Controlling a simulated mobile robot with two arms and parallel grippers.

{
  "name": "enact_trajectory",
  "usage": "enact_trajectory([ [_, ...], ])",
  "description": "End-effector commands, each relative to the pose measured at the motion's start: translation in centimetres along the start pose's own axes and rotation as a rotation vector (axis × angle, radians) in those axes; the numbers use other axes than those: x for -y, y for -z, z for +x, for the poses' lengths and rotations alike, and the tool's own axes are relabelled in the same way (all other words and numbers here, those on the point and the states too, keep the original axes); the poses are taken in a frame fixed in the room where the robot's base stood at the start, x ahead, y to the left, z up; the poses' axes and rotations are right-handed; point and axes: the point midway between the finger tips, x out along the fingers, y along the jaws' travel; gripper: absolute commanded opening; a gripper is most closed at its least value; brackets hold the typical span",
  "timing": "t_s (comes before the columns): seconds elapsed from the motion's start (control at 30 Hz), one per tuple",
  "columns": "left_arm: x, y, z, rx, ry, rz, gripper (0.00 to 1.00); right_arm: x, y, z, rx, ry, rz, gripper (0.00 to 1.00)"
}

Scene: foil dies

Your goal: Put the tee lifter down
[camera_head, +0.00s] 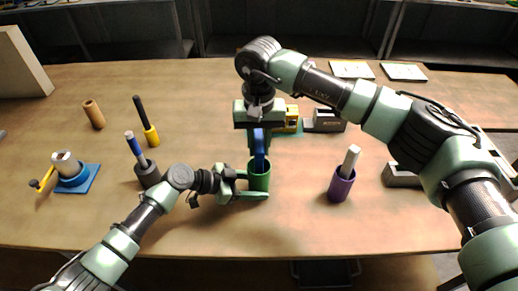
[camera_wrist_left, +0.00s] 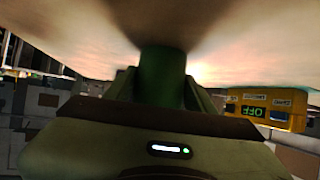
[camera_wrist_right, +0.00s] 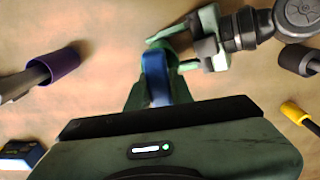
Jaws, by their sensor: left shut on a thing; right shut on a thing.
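My right gripper (camera_head: 258,140) points down over the table's middle, shut on a blue tool (camera_head: 259,152). The blue tool also shows between the fingers in the right wrist view (camera_wrist_right: 157,80). Its lower end is inside or just behind the rim of a green cup (camera_head: 260,180); I cannot tell how deep. My left gripper (camera_head: 255,184) is shut on this upright cup, reaching in from the left. The cup also shows between its fingers in the left wrist view (camera_wrist_left: 162,75). I cannot tell for sure which tool is the tee lifter.
A purple cup (camera_head: 340,188) with a pale tool stands to the right. A dark cup (camera_head: 147,173) with a blue-tipped tool, a yellow-and-black tool (camera_head: 151,135) and a brown cylinder (camera_head: 93,114) are left. A yellow box (camera_head: 291,118) stands behind my grippers. The front middle is clear.

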Motion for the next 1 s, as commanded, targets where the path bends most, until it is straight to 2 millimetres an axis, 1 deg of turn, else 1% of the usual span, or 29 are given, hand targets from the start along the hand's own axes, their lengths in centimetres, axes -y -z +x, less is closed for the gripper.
enact_trajectory([
  [0.03, -0.1, -0.1, 0.0, 0.002, -0.002, -0.001, 0.32, 0.0, 0.0, 0.8, 0.002, 0.001, 0.0, 0.0],
  [0.1, -0.1, -0.1, 0.0, 0.002, -0.002, -0.001, 0.32, 0.0, 0.0, 1.3, 0.0, 0.002, 0.0, 0.0],
  [0.37, -0.1, -0.1, 0.0, 0.003, -0.001, -0.001, 0.32, 0.0, 0.0, 1.4, -0.002, 0.001, 0.0, 0.0],
  [0.73, -0.1, -0.1, 0.0, 0.003, -0.002, -0.001, 0.32, 0.0, 0.0, 2.5, -0.001, 0.001, 0.0, 0.0],
  [0.87, -0.1, -0.1, 0.0, 0.003, -0.002, -0.001, 0.32, 0.0, 0.1, 2.6, -0.001, 0.001, 0.0, 0.0],
  [0.9, -0.1, -0.1, 0.0, 0.003, -0.002, -0.001, 0.32, 0.0, 0.0, 2.7, 0.0, 0.0, 0.001, 0.3],
  [0.93, -0.1, -0.1, 0.0, 0.003, -0.002, -0.001, 0.32, 0.0, 0.0, 2.7, 0.0, 0.0, 0.001, 0.38],
  [0.97, -0.1, -0.1, 0.0, 0.003, -0.002, -0.001, 0.32, 0.0, 0.0, 2.7, 0.0, 0.0, 0.001, 0.43],
  [1.0, -0.1, -0.1, 0.0, 0.003, -0.002, -0.001, 0.32, 0.0, 0.0, 2.6, 0.0, 0.0, 0.001, 0.43],
])
